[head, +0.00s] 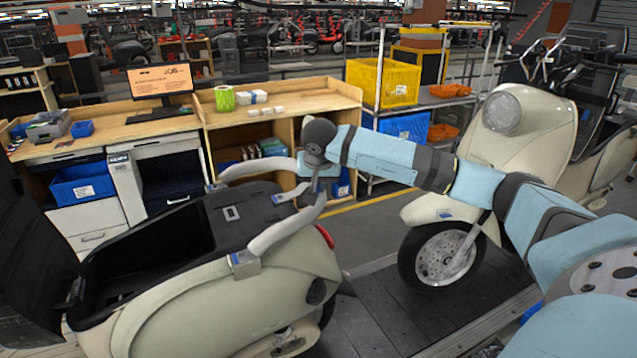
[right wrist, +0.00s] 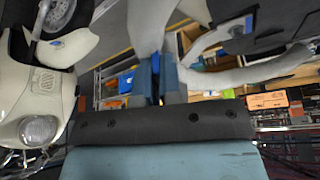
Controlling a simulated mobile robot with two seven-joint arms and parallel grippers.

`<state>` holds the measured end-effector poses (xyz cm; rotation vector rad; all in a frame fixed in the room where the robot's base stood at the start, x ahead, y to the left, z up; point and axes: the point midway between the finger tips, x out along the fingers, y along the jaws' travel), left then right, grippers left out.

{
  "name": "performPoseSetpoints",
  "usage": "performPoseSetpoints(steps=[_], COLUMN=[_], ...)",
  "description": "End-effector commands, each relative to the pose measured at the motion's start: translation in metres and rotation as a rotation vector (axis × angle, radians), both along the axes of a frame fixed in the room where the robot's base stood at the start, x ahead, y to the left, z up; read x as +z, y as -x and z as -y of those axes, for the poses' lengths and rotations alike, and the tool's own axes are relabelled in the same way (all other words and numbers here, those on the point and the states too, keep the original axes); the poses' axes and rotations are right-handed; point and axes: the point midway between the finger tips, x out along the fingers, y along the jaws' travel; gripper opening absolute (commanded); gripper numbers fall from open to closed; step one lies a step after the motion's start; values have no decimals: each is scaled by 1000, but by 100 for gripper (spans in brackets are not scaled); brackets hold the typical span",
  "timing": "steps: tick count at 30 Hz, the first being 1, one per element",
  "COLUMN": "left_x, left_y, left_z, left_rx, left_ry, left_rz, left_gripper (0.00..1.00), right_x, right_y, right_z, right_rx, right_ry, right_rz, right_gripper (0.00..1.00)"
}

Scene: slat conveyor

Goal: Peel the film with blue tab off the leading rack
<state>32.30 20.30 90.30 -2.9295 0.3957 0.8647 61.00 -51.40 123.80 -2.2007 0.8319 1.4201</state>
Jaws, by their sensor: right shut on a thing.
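The leading scooter (head: 200,290) stands at the left, its red tail light facing right. Its rack (head: 262,238) has pale tubular rails around the dark seat area and also shows in the right wrist view (right wrist: 215,80). The film on the rails is hard to tell from the rails themselves. Small bluish tab-like pieces show on the rack, one (head: 285,195) near my gripper. My right gripper (head: 320,188) points down at the rack's raised rear end; its fingers (right wrist: 158,85) are shut there. The gripped part is mostly hidden, apparently film at the rail. My left gripper is out of view.
A second cream scooter (head: 530,140) stands on the dark slat conveyor (head: 385,310) at the right, beneath and behind my right arm. A wooden workbench (head: 300,97) and a cart with a yellow bin (head: 383,82) stand behind. Conveyor between the scooters is clear.

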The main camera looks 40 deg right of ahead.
Motion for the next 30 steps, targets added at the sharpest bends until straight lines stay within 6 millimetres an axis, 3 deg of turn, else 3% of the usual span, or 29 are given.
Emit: performPoseSetpoints(steps=[1,2,24,30], left_x=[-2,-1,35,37], left_y=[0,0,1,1], left_z=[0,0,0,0], left_rx=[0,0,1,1], left_ry=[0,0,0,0], left_rz=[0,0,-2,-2], left_gripper=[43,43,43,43], right_x=[-14,-13,57,63], right_y=[3,4,29,33], right_z=[-2,-3,-24,-27], right_rx=[3,3,3,3], right_ry=[-2,-2,1,1], right_rz=[-25,-25,-13,-12], right_gripper=[0,0,0,0])
